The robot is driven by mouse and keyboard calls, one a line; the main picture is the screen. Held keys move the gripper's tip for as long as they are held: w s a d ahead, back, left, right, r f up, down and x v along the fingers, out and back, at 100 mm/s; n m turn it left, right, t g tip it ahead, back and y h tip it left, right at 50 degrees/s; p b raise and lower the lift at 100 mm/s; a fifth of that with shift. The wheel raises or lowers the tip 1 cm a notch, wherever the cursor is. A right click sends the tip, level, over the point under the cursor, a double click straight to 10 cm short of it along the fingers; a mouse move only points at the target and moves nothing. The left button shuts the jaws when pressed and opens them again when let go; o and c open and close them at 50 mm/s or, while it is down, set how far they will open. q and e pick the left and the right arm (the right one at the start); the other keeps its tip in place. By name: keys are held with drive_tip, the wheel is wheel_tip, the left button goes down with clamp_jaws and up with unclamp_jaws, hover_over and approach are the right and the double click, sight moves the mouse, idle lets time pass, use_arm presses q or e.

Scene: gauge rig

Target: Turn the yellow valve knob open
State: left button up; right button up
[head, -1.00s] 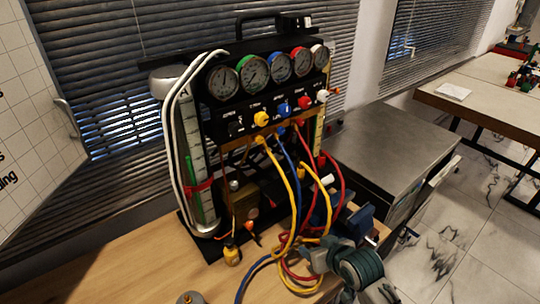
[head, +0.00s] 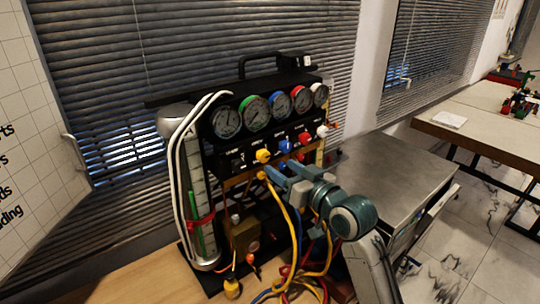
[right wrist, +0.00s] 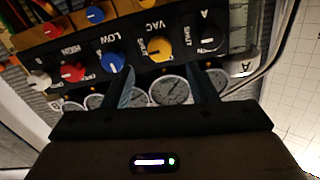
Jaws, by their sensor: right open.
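The yellow valve knob (head: 263,156) is on the black front panel of the gauge rig (head: 238,160), left of a blue knob (head: 285,146). The right wrist view shows the yellow knob (right wrist: 158,48) upside down, beside the word VAC. My right gripper (head: 270,177) is open and empty, just below and right of the yellow knob in the head view. In the right wrist view its two fingers (right wrist: 160,72) stand apart, with the knob beyond and between their tips; I see no contact. My left gripper is not in view.
Several round gauges (head: 258,112) sit above the knobs. A red knob (head: 304,138) and a white knob (head: 323,131) are further right. Yellow, blue and red hoses (head: 294,225) hang below my right gripper. A grey-topped cabinet (head: 400,155) stands to the right.

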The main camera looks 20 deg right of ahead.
sight(266, 157)
drive_tip(key=p+x, duration=0.1)
drive_tip(key=x, duration=0.3)
drive_tip(key=shift+w+r, duration=0.1)
drive_tip(key=shift+w, duration=0.1)
drive_tip(key=shift+w+a+p, duration=0.3)
drive_tip(key=shift+w+p, duration=0.1)
drive_tip(key=shift+w, duration=0.2)
drive_tip(key=c, duration=1)
drive_tip(key=shift+o, duration=0.2)
